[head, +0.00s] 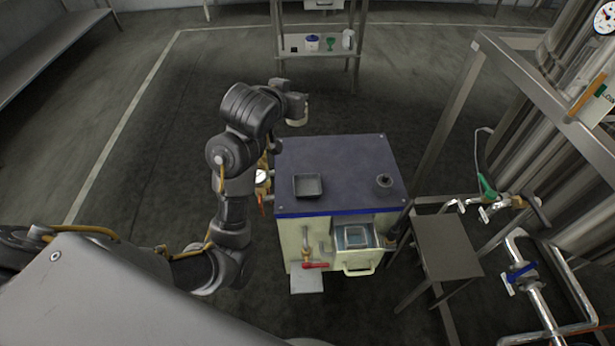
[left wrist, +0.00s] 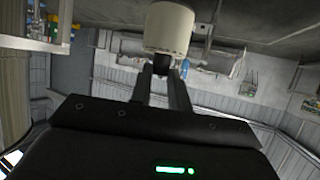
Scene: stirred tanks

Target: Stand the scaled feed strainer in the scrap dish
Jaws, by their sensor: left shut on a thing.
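A short cream cylinder with a dark stem, which looks like the scaled feed strainer (head: 298,119), hangs at my left gripper (head: 298,106). In the left wrist view the strainer (left wrist: 168,28) sits at the fingertips of my left gripper (left wrist: 164,75), which is shut on its dark stem. In the head view it is beyond the back left corner of the cabinet top, apart from it. My right gripper is out of view.
The dark-topped cabinet (head: 345,160) has a small round black fitting (head: 384,181) at its right. A steel frame with pipes (head: 470,80) stands right. The cabinet top's middle is clear.

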